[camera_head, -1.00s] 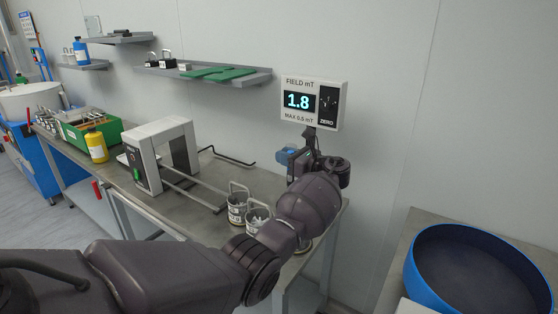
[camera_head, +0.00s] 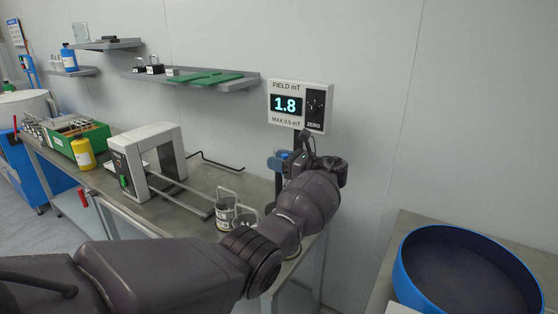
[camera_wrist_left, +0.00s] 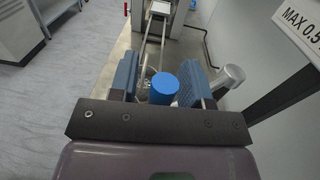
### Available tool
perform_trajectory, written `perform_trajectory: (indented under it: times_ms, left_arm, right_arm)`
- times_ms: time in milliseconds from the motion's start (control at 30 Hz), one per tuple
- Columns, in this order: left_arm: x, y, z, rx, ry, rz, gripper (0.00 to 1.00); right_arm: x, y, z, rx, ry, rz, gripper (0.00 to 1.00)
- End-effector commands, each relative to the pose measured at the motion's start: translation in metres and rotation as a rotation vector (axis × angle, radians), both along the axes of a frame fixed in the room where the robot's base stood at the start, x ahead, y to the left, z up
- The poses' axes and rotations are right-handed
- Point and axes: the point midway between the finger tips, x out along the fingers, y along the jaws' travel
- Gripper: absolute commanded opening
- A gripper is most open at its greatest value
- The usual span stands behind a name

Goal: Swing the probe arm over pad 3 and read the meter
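The meter (camera_head: 299,106) on the wall reads 1.8 under "FIELD mT", with "MAX 0.5 mT" and a ZERO knob. My left gripper (camera_head: 285,164) is below it at the bench's right end, its fingers partly hidden by my arm. In the left wrist view my left gripper (camera_wrist_left: 160,76) has its fingers apart, one on each side of a blue cylindrical knob (camera_wrist_left: 163,88). A narrow gap shows at the knob's left; contact at the right is unclear. A grey rounded part (camera_wrist_left: 230,76) is right of the right finger. Pad 3 cannot be made out. My right gripper is out of view.
Two labelled metal cups (camera_head: 226,208) stand close to my left forearm. A white arch-shaped unit (camera_head: 150,150) with rails is farther left. A yellow bottle (camera_head: 83,153) and green tray stand beyond it. A blue round basin (camera_head: 404,276) is at right. A shelf (camera_head: 195,79) hangs above.

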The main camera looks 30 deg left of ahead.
Motion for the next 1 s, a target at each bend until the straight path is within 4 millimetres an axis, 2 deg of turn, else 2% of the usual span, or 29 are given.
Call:
perform_trajectory:
  times_ms: [367,567,800,1000]
  left_arm:
    - [0.001,-0.004,0.001,0.001,-0.002,-0.002,0.46]
    - [0.002,-0.030,0.001,0.000,-0.002,-0.003,0.46]
    - [0.004,-0.075,0.000,0.000,0.001,-0.003,0.46]
    - [0.004,-0.099,0.000,0.000,0.000,-0.002,0.46]
  right_arm:
    - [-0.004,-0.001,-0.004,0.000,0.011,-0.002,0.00]
    - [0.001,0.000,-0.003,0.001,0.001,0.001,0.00]
    - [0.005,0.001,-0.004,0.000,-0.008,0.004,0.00]
    - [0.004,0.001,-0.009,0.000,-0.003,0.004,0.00]
